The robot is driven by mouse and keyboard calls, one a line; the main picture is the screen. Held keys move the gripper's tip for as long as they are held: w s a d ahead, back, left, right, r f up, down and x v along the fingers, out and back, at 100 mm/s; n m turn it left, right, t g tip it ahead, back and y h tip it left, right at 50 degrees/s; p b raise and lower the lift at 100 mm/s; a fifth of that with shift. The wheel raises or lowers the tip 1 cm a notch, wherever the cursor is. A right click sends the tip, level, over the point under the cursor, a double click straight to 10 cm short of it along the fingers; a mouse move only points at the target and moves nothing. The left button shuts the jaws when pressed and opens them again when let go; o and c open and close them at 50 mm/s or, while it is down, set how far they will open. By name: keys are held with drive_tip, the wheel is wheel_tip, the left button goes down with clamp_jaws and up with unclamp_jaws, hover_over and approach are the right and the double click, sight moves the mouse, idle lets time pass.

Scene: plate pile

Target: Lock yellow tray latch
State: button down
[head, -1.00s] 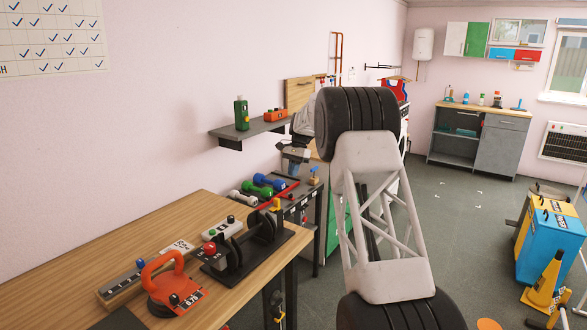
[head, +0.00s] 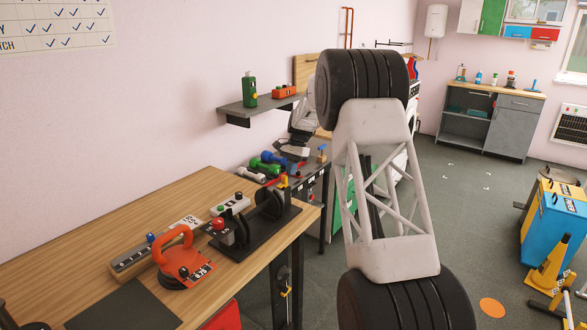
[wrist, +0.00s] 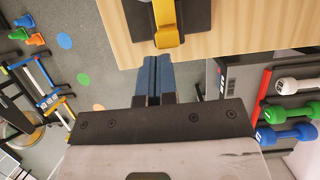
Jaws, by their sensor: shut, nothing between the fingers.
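A black stand (head: 262,221) with upright discs rests on the wooden table by its right edge. A small yellow latch (head: 283,182) shows at its far end. My gripper (wrist: 159,60) is shut and empty. Its blue fingers are just short of the latch tip in the picture, slightly left of it. Whether they touch cannot be told. My gripper's fingers are not clear in the head view, and my arm blocks part of it.
An orange suction lifter (head: 178,258) and switch boxes (head: 230,206) stand on the wooden table (head: 190,195). White, green and blue dumbbells (wrist: 285,136) lie on a rack to the right in the wrist view. Open floor lies left of the fingers there.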

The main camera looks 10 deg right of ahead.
idle(0.3)
drive_tip(key=shift+s+a, duration=0.75)
drive_tip(key=shift+d, duration=0.1)
drive_tip(key=w+d+r, duration=0.5)
drive_tip(key=r, duration=0.4)
drive_tip(key=shift+w+r, duration=0.25)
drive_tip(key=shift+d, duration=0.1)
idle(0.4)
